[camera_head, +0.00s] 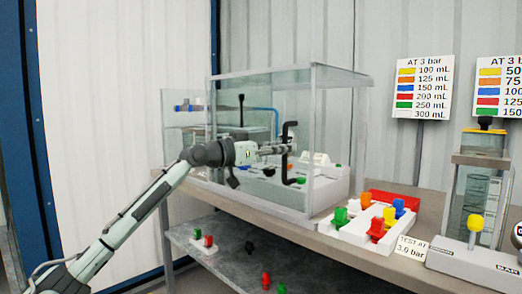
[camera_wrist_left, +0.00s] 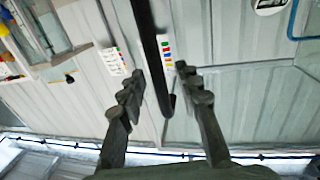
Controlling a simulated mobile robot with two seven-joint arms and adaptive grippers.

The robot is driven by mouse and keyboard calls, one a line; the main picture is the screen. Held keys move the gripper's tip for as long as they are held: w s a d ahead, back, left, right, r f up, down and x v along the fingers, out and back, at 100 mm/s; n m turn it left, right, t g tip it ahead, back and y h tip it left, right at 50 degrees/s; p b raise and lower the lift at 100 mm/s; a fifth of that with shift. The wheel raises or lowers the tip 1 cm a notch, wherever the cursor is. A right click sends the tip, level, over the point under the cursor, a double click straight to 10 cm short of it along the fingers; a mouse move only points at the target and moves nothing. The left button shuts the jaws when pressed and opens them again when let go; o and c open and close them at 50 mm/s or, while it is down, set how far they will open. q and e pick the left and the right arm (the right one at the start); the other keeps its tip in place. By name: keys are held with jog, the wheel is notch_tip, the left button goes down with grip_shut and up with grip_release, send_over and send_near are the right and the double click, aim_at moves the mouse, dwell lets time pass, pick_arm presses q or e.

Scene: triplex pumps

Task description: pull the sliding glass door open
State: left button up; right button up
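The sliding glass door (camera_head: 262,105) is a clear panel on the front of a glass case on the bench. Its dark bracket-shaped handle (camera_head: 287,170) stands upright near the panel's right edge. My left gripper (camera_head: 282,148) reaches in from the left, in front of the panel, with its fingers at the handle. In the left wrist view, the fingers (camera_wrist_left: 162,85) are spread, with the dark handle bar (camera_wrist_left: 150,45) between them. Gaps show on both sides of the bar, so the gripper is open around it. My right gripper is not in view.
A white block with coloured pieces (camera_head: 352,228) and a red tray (camera_head: 393,200) stand right of the case. A clear apparatus (camera_head: 478,200) stands farther right. Coloured pieces lie on the lower shelf (camera_head: 225,262). Volume signs (camera_head: 423,87) hang on the wall.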

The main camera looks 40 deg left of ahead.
pick_arm(q)
jog(key=v, duration=1)
jog(key=shift+s, duration=0.35)
jog(key=shift+r, duration=0.1)
